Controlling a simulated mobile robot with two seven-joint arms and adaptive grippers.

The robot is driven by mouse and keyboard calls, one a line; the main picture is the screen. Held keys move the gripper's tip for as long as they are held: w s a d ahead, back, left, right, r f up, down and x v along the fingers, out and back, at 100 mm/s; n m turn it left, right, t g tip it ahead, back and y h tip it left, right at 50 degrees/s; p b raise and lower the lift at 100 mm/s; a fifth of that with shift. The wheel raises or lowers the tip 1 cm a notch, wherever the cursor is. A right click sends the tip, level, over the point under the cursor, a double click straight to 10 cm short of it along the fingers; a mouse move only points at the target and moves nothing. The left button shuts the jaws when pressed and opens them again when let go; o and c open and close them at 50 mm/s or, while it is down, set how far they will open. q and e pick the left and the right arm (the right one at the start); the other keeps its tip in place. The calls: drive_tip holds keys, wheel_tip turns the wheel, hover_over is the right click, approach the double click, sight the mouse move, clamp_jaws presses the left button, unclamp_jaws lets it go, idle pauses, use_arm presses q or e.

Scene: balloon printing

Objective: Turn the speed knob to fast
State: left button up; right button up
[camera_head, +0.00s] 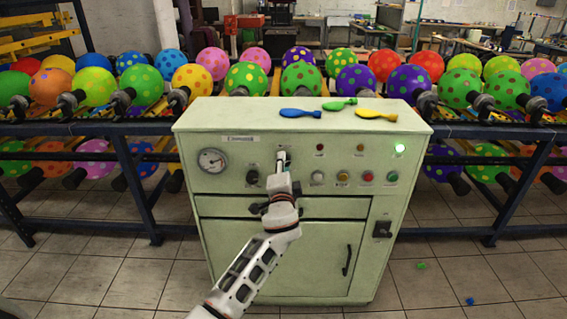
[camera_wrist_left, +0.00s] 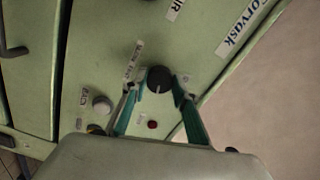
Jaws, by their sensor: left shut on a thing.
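The speed knob (camera_wrist_left: 158,79) is a round black dial with a white pointer line on the pale green control panel. In the left wrist view its pointer line runs toward the gripper's palm, at the bottom of the picture. My left gripper (camera_head: 281,158) reaches up to the upper middle of the panel. Its two teal fingers lie on either side of the knob in the wrist view, and it is shut on the knob. In the head view the gripper mostly hides the knob. The small labels beside it are too blurred to read. My right gripper is not in view.
The green cabinet (camera_head: 290,110) carries a gauge (camera_head: 212,160), another black knob (camera_head: 252,177), several buttons and a lit green lamp (camera_head: 399,149). Blue (camera_head: 299,113), green (camera_head: 339,104) and yellow (camera_head: 376,115) flat balloons lie on top. Balloon racks stand behind.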

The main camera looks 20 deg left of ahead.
use_arm(q)
drive_tip(key=shift+m+p, duration=2.9)
drive_tip(key=shift+m, duration=3.3)
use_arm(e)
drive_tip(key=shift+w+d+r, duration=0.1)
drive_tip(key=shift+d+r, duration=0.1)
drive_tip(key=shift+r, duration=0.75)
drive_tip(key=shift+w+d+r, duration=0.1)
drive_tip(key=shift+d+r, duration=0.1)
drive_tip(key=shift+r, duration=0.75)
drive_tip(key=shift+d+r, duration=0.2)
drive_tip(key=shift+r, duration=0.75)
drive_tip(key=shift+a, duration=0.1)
use_arm(q)
drive_tip(key=o, duration=1.1)
drive_tip(key=shift+r, duration=0.1)
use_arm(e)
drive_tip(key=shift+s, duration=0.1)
